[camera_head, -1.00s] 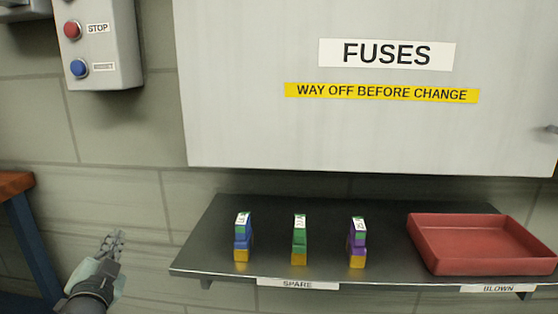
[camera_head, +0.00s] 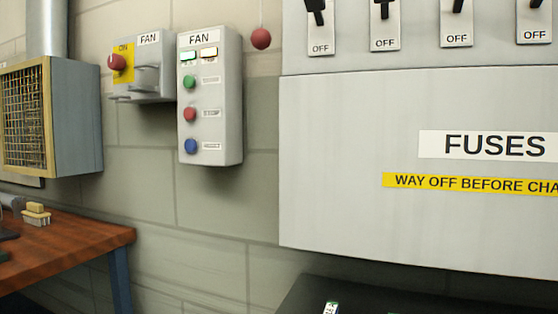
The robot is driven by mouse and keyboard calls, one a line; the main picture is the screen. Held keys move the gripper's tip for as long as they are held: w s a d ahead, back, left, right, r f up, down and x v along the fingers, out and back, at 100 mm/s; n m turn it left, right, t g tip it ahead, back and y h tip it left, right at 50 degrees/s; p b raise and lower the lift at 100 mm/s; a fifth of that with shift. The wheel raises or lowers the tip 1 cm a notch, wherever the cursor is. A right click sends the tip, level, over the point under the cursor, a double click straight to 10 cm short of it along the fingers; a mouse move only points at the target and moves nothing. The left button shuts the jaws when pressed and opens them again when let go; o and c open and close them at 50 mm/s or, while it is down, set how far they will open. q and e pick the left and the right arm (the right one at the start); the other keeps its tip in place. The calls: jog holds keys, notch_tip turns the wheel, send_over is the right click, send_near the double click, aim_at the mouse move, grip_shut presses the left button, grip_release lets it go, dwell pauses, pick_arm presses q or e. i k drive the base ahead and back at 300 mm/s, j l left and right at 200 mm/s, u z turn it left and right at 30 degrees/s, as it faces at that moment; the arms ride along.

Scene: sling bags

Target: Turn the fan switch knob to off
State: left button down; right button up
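The fan switch (camera_head: 148,85) is a grey box on the wall at the upper left, labelled FAN. Its red knob (camera_head: 117,62) sits on a yellow plate marked ON. A grey bracket-like part sticks out from the front of the box. Right of it hangs a FAN control box (camera_head: 211,97) with green, red and blue buttons and small lit indicators at the top. Neither of my grippers shows in the view now.
A grey fuse cabinet (camera_head: 340,160) fills the right side, with several OFF-labelled switches above. A wooden bench (camera_head: 70,250) stands at lower left under a caged vent (camera_head: 25,120). A dark shelf (camera_head: 375,300) juts out at the bottom. A red ball (camera_head: 261,39) hangs beside the control box.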

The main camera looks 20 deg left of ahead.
aim_at(115, 62)
jog(key=u, duration=1.25)
